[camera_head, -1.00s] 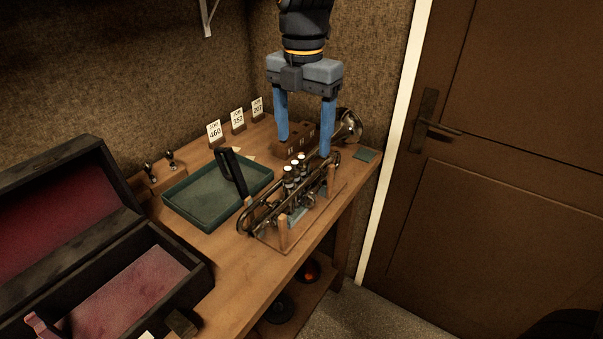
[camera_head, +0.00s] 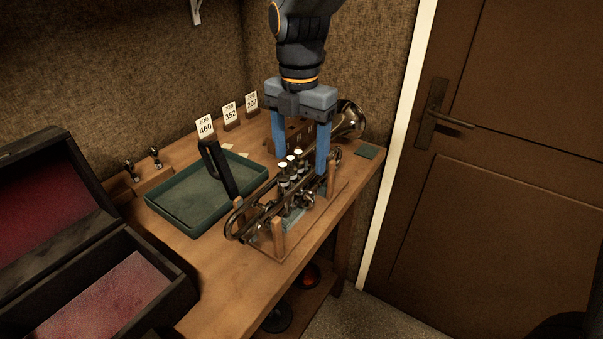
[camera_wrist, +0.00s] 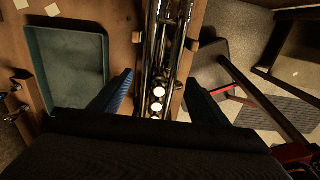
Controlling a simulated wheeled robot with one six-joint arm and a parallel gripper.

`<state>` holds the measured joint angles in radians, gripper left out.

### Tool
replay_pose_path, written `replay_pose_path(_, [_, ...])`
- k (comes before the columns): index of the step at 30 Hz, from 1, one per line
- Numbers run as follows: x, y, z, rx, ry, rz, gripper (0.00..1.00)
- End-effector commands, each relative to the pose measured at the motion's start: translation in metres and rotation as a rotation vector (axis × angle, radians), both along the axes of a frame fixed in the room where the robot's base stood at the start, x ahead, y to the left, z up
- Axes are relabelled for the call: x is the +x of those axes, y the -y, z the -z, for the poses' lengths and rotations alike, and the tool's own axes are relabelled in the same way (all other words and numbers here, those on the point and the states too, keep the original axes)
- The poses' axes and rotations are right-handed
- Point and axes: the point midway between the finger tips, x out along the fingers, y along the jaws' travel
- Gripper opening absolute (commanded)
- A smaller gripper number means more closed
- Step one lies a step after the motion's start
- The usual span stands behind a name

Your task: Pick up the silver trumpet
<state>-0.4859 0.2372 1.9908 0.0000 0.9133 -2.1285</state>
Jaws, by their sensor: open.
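The silver trumpet (camera_head: 267,211) lies in a wooden stand (camera_head: 279,238) on the workbench, with its bell (camera_head: 349,119) toward the back right. Its pale valve caps stand up near the middle. My gripper (camera_head: 299,165) is open, pointing down, with its two blue fingers on either side of the trumpet near the valves. In the wrist view the trumpet (camera_wrist: 158,72) runs lengthwise between the spread fingers, apart from both. I cannot tell exactly how far the fingertips are above the bench.
A green tray (camera_head: 178,219) lies left of the trumpet, with a dark upright post (camera_head: 218,168) between them. An open case (camera_head: 150,262) lined in red stands at front left. Numbered job cards (camera_head: 205,127) stand at the back. A door (camera_head: 520,220) is at the right.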

Motion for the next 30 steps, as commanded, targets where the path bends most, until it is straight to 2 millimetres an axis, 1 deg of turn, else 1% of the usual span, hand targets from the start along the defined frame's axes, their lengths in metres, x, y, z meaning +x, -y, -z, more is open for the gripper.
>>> replay_pose_path(6, [0.002, 0.002, 0.029, -0.002, -0.004, 0.002, 0.69])
replay_pose_path(9, [0.003, 0.002, 0.039, -0.001, -0.002, 0.003, 0.69])
replay_pose_path(12, [0.003, 0.002, 0.044, 0.0, 0.0, 0.005, 0.69])
replay_pose_path(18, [0.004, 0.002, 0.044, 0.0, 0.0, 0.005, 0.69])
replay_pose_path(20, [0.004, 0.002, 0.044, 0.0, 0.0, 0.005, 0.59])
replay_pose_path(21, [0.004, 0.002, 0.044, 0.0, 0.0, 0.005, 0.52])
replay_pose_path(28, [0.004, 0.002, 0.044, 0.0, 0.0, 0.005, 0.13])
replay_pose_path(30, [0.004, 0.002, 0.043, 0.001, 0.002, 0.004, 0.12])
